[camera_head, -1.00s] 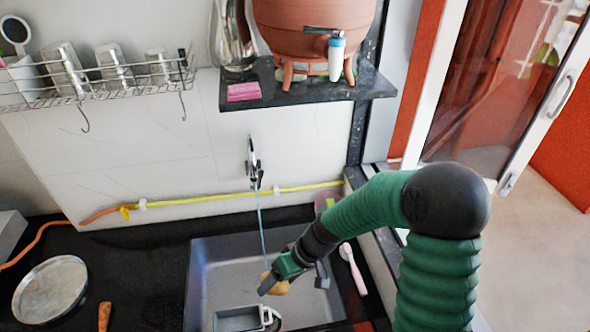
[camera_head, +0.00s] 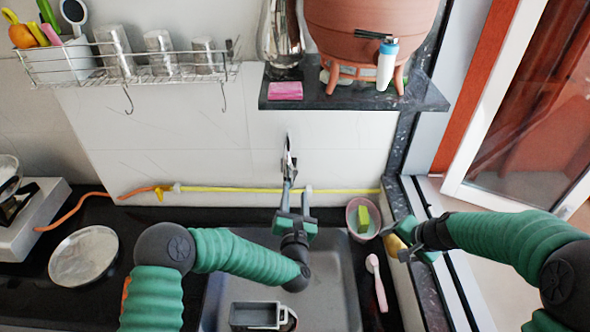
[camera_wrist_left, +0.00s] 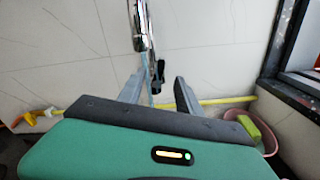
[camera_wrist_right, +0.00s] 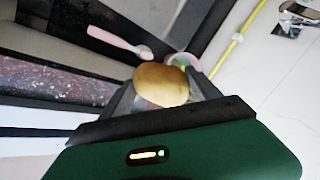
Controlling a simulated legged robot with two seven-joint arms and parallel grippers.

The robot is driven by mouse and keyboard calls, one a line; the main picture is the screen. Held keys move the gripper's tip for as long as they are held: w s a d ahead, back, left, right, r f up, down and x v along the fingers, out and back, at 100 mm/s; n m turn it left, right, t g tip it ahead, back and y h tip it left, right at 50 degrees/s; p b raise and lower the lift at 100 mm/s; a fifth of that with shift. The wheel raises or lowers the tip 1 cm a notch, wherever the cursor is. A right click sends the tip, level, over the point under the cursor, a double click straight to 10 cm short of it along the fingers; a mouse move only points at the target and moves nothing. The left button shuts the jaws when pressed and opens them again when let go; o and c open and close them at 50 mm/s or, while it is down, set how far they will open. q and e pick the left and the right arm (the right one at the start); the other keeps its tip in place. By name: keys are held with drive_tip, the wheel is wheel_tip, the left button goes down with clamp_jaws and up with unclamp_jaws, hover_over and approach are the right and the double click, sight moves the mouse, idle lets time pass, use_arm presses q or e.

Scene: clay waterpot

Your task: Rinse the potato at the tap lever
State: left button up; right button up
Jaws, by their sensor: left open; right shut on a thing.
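The tap (camera_head: 289,160) is on the tiled wall above the sink (camera_head: 335,285). It also shows in the left wrist view (camera_wrist_left: 144,35). My left gripper (camera_head: 296,194) is open at the tap's lower end, with its fingers (camera_wrist_left: 163,90) on either side below it. My right gripper (camera_head: 399,246) is shut on the yellow-brown potato (camera_head: 394,246), right of the sink near the window ledge. The potato (camera_wrist_right: 161,85) sits between the fingers in the right wrist view.
A pink bowl (camera_head: 354,230) with a green-yellow sponge stands right of the sink, near a pink brush (camera_head: 376,283). A grey container (camera_head: 255,315) is in the sink. A yellow hose (camera_head: 235,189) runs along the wall. A metal plate (camera_head: 84,256) lies left.

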sight(297, 172)
use_arm(q)
drive_tip(key=w, duration=0.3)
drive_tip(key=w+p, duration=0.1)
drive_tip(key=w, duration=0.3)
drive_tip(key=w+p, duration=0.1)
drive_tip(key=w, duration=0.3)
drive_tip(key=shift+d, duration=0.35)
use_arm(e)
drive_tip(key=shift+d+r, duration=0.2)
drive_tip(key=shift+r, duration=0.35)
drive_tip(key=shift+d+r, duration=0.2)
drive_tip(key=shift+r, duration=0.3)
use_arm(q)
drive_tip(key=shift+w+a+r, duration=0.1)
drive_tip(key=shift+w+a, duration=0.15)
drive_tip(key=shift+w, duration=0.15)
use_arm(e)
drive_tip(key=shift+a+r, duration=0.1)
drive_tip(key=shift+a, duration=0.15)
use_arm(q)
drive_tip(key=shift+d, duration=0.2)
drive_tip(key=c, duration=0.6)
use_arm(e)
drive_tip(key=shift+d, duration=0.2)
use_arm(q)
clamp_jaws()
